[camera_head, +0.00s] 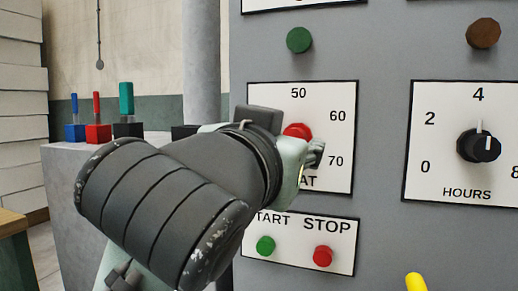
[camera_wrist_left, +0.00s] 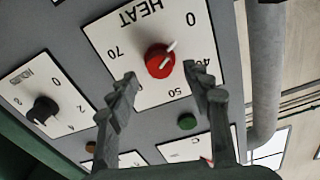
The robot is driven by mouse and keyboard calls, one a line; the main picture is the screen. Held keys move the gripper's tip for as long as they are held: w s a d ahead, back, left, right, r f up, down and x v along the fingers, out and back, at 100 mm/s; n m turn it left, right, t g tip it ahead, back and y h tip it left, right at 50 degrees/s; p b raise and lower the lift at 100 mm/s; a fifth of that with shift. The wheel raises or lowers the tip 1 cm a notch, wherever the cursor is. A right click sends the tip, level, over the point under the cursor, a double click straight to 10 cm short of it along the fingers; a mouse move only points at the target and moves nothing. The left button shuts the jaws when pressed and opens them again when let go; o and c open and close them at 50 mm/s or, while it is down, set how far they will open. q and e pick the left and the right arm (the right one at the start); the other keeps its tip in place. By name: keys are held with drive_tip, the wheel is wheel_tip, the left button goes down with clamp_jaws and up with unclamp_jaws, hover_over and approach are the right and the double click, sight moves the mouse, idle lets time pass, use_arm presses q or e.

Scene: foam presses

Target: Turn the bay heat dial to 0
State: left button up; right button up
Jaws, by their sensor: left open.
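The red bay heat dial (camera_head: 298,131) sits on the white HEAT plate (camera_head: 336,96) of the grey panel. In the head view my left gripper and arm hide part of the dial and the plate's left side. In the left wrist view the dial (camera_wrist_left: 159,61) shows whole, its white pointer between the 0 and 40 marks and nearer 0. My left gripper (camera_wrist_left: 160,81) is open, its fingertips spread before the plate, on either side of the dial's lower edge. It appears empty, and contact with the dial is not visible. My right gripper is not in view.
The black HOURS dial (camera_head: 479,146) is to the right. The green start button (camera_head: 265,246) and red stop button (camera_head: 323,256) are below. A green button (camera_head: 299,40) is above. Small coloured levers (camera_head: 98,117) stand on a grey cabinet at left. A yellow part (camera_head: 415,283) shows at the bottom.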

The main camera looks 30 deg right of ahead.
use_arm(q)
drive_tip(key=v, duration=0.7)
drive_tip(key=shift+s+a, duration=0.25)
drive_tip(key=shift+f, duration=0.1)
